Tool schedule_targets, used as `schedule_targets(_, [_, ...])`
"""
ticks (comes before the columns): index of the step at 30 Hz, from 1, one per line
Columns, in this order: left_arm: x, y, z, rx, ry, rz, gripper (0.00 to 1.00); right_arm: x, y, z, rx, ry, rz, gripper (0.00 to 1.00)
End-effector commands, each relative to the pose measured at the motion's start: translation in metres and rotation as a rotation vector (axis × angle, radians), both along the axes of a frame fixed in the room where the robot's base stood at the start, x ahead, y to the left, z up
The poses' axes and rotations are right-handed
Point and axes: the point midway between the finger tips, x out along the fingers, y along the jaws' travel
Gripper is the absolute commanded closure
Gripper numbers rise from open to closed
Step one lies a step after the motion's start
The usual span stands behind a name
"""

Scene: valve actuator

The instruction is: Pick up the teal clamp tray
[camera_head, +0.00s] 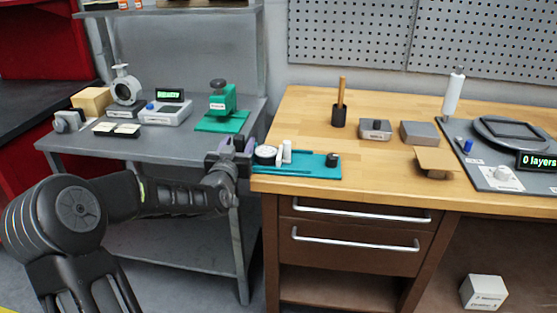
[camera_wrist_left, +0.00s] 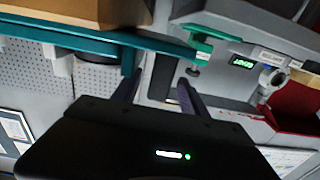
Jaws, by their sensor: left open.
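The teal clamp tray (camera_head: 318,166) lies flat at the front left corner of the wooden workbench. It carries a round white dial, white upright cylinders and a black knob. My left gripper (camera_head: 238,148) is open and empty, just left of the tray's left end, close to bench-top height. In the left wrist view, which is turned over, the tray shows as a long teal strip (camera_wrist_left: 62,40) at upper left, running to near one finger of my left gripper (camera_wrist_left: 158,88). I cannot tell whether they touch. My right gripper is not in view.
A grey table (camera_head: 75,142) to the left holds a green press (camera_head: 222,100) on its own teal base. Behind the tray stand a black holder with a wooden handle (camera_head: 339,112) and small grey boxes (camera_head: 420,133). The bench front between tray and brown plate (camera_head: 436,159) is clear.

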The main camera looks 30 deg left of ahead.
Motion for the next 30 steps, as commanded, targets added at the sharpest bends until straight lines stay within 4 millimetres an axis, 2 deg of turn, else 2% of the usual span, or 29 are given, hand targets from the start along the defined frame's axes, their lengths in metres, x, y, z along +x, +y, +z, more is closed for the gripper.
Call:
schedule_targets(3, [0.0062,0.0020,0.0005,-0.002,-0.002,0.000,0.49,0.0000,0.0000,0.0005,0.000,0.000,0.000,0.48])
schedule_targets(20, [0.0057,0.0021,0.0003,0.000,-0.001,0.000,0.49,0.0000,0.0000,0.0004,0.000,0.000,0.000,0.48])
schedule_targets(30, [0.0057,0.0021,0.0002,0.000,-0.001,0.000,0.76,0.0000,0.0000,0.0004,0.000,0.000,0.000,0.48])
